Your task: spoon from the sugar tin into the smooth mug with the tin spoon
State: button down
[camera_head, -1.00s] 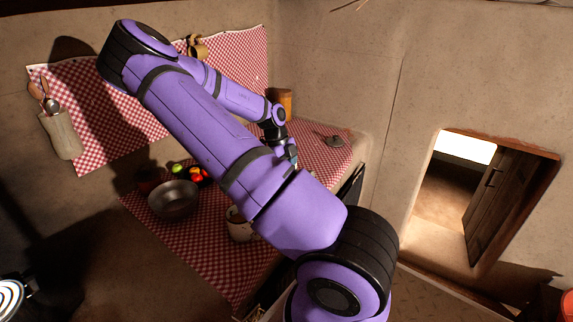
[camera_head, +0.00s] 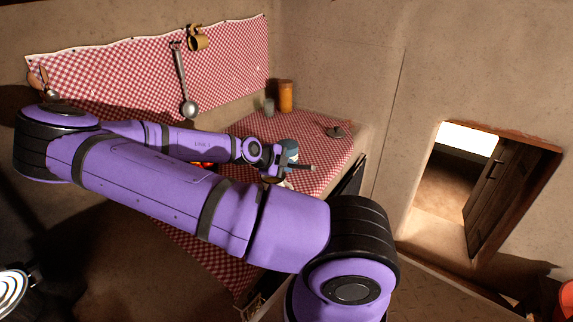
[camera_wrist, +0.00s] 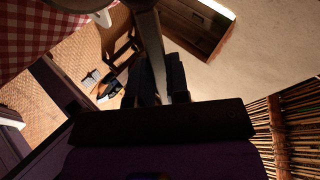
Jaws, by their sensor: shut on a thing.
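My gripper (camera_wrist: 161,62) is shut on a long grey handle (camera_wrist: 149,35), which looks like the tin spoon. Its bowl cannot be made out. In the head view my gripper (camera_head: 294,166) is over the right part of the checked counter cloth. A blue-grey tin (camera_head: 290,149) stands just behind it, partly covered; I cannot read whether it is the sugar tin. A pale rim (camera_head: 275,181) shows under the wrist, perhaps a mug mostly hidden by my arm. A white curved piece (camera_wrist: 103,18) shows at the top of the wrist view.
An orange canister (camera_head: 286,96) and a small grey cup (camera_head: 269,106) stand at the back. A dark small object (camera_head: 335,131) lies at right. My arm covers the counter's left.

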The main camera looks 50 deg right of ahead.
jog(key=h, duration=0.2)
jog(key=n+t+h, duration=0.1)
jog(key=h, duration=0.2)
jog(key=shift+s+a+f+t+h, duration=0.15)
jog(key=shift+a+f+t+h, duration=0.15)
jog(key=shift+f+t, duration=0.1)
jog(key=shift+r, duration=0.15)
dwell(0.9)
jog(key=shift+r, duration=2.4)
